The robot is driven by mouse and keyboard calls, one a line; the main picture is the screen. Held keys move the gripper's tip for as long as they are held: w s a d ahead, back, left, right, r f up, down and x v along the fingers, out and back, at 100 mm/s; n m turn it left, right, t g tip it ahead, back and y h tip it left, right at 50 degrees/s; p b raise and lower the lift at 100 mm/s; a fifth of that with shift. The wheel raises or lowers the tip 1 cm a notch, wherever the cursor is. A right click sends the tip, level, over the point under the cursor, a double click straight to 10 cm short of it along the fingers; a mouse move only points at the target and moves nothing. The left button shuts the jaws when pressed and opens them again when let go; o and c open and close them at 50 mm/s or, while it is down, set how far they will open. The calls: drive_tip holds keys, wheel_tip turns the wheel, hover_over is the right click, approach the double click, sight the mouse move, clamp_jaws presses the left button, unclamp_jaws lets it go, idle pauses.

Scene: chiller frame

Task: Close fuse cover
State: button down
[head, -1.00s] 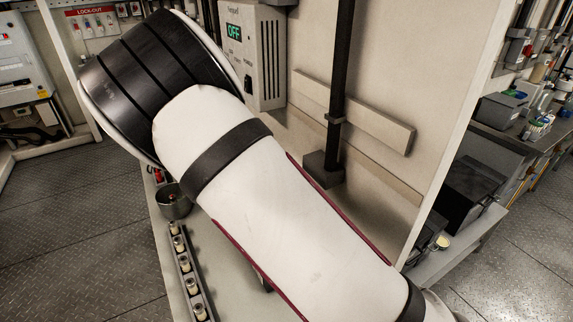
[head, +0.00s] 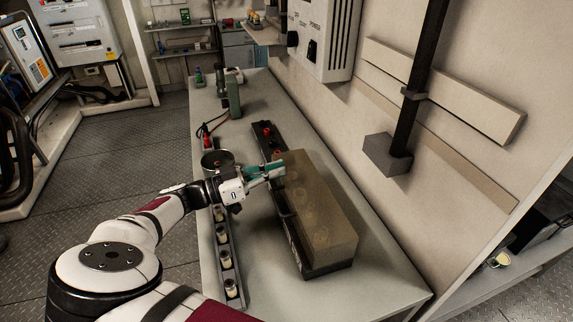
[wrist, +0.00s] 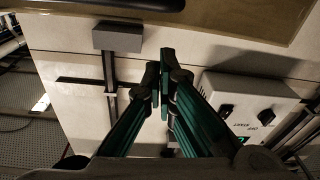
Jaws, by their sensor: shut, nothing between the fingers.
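The fuse cover (head: 325,200) is a long, see-through amber box on a black base (head: 325,268) on the bench. It lies along the base, and round shapes show dimly through it. I cannot tell whether it is fully seated. The base's far end, with red parts (head: 266,128), is uncovered. My gripper (head: 278,169) has green fingers and is shut and empty. Its tips are at the cover's far left corner; I cannot tell whether they touch. In the wrist view the shut fingertips (wrist: 164,62) point up the picture, below an amber see-through panel (wrist: 255,16), likely the cover.
A metal pot (head: 217,160) and a rail of several pale cylinders (head: 222,240) stand along the bench's left side. A grey-green device (head: 234,98) stands farther back. A power box (head: 322,40) and black post (head: 420,70) are on the right wall. The front of the bench (head: 355,295) is clear.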

drive_tip(key=shift+s+a+f+t+h+b, duration=0.15)
drive_tip(key=shift+a+f+h+b, duration=0.3)
drive_tip(key=shift+f+b, duration=0.1)
drive_tip(key=shift+s+a+f+t+h+b, duration=0.1)
drive_tip(key=shift+a+f+t+h+b, duration=0.05)
drive_tip(key=shift+a+f+h+b, duration=0.3)
drive_tip(key=shift+d, duration=0.1)
wheel_tip(320, 180, up, 10)
drive_tip(key=f, duration=0.1)
drive_tip(key=s+d+n+g+y, duration=0.1)
drive_tip(key=s+d+g+y, duration=0.15)
drive_tip(key=d, duration=0.45)
drive_tip(key=s+d+f+n+g+y, duration=0.15)
drive_tip(key=d+g+y, duration=0.25)
drive_tip(key=d, duration=0.4)
drive_tip(key=s+d+n+g+y, duration=0.1)
drive_tip(key=s+d+g+y, duration=0.25)
drive_tip(key=d, duration=0.35)
drive_tip(key=s+d+r+n+t+y, duration=0.1)
drive_tip(key=s+r+n+t+y, duration=0.2)
drive_tip(key=s, duration=0.6)
drive_tip(key=s+d+r+n+t+y, duration=0.1)
drive_tip(key=s+r+n+t+y, duration=0.3)
drive_tip(key=s, duration=0.6)
wheel_tip(320, 180, up, 3)
drive_tip(key=shift+s+r+n+y, duration=0.1)
drive_tip(key=shift+s+n+y, duration=0.2)
drive_tip(key=shift+n+y, duration=0.75)
